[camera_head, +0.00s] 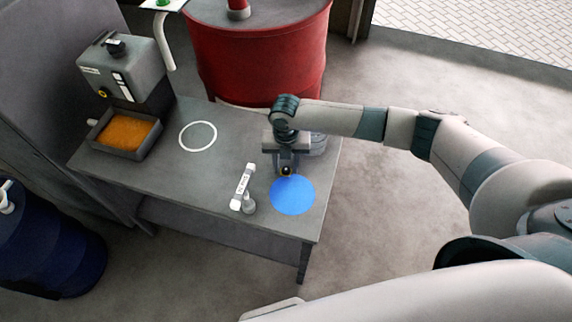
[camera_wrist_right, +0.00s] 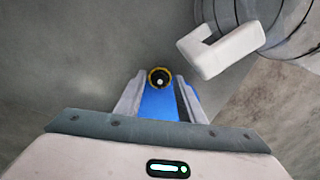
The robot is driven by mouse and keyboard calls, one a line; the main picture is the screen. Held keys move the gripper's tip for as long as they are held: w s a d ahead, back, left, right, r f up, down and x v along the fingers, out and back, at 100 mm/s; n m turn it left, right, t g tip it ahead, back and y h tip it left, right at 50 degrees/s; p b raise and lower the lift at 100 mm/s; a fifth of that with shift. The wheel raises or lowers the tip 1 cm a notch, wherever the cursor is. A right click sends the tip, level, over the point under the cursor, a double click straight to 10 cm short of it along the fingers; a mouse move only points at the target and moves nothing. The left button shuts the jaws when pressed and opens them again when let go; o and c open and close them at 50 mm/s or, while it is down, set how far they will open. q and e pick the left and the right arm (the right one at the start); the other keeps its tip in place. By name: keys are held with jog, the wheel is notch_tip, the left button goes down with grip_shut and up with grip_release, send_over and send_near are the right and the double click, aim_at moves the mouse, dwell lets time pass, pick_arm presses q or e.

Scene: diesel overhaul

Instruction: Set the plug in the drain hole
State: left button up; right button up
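The plug (camera_head: 286,170), dark with a brass-coloured ring, sits between the fingertips of my right gripper (camera_head: 285,168). In the right wrist view the plug (camera_wrist_right: 159,78) fills the gap between the two fingers, which look shut on it. The gripper is over the far edge of the blue disc (camera_head: 293,197) on the table; its exact height is hard to tell. The drain hole appears as a yellow-ringed opening (camera_head: 101,94) low on the front of the grey casing (camera_head: 130,75), far to the left of the gripper. My left gripper is not in view.
A tray of orange material (camera_head: 127,132) stands in front of the casing. A white ring (camera_head: 198,136) marks the table (camera_head: 210,180). A white-labelled tool (camera_head: 242,187) lies left of the disc. A grey vessel with a white handle (camera_wrist_right: 220,52) is close to the gripper. A red drum (camera_head: 258,60) stands behind.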

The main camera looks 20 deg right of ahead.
grip_shut()
jog(key=shift+s, duration=0.1)
jog(key=m, duration=0.2)
jog(key=s+r+m, duration=0.1)
jog(key=m, duration=0.1)
jog(key=s+m+b, duration=0.1)
jog(key=m, duration=0.1)
jog(key=shift+s+d+r, duration=0.1)
jog(key=shift+d+r, duration=0.15)
jog(key=shift+r, duration=0.1)
jog(key=m, duration=0.2)
jog(key=s+r+m, duration=0.1)
jog(key=m, duration=0.1)
jog(key=s+m, duration=0.1)
jog(key=m, duration=0.1)
jog(key=shift+s+d+r+b, duration=0.25)
jog(key=shift+r+b, duration=0.05)
jog(key=shift+b, duration=0.1)
jog(key=s+d+r+m+b, duration=0.1)
jog(key=s+m, duration=0.4)
jog(key=m, duration=0.5)
jog(key=s+d+r+m+b, duration=0.1)
jog(key=s+r+m, duration=0.3)
jog(key=m, duration=0.6)
jog(key=shift+s+d, duration=0.5)
jog(key=shift+s, duration=0.3)
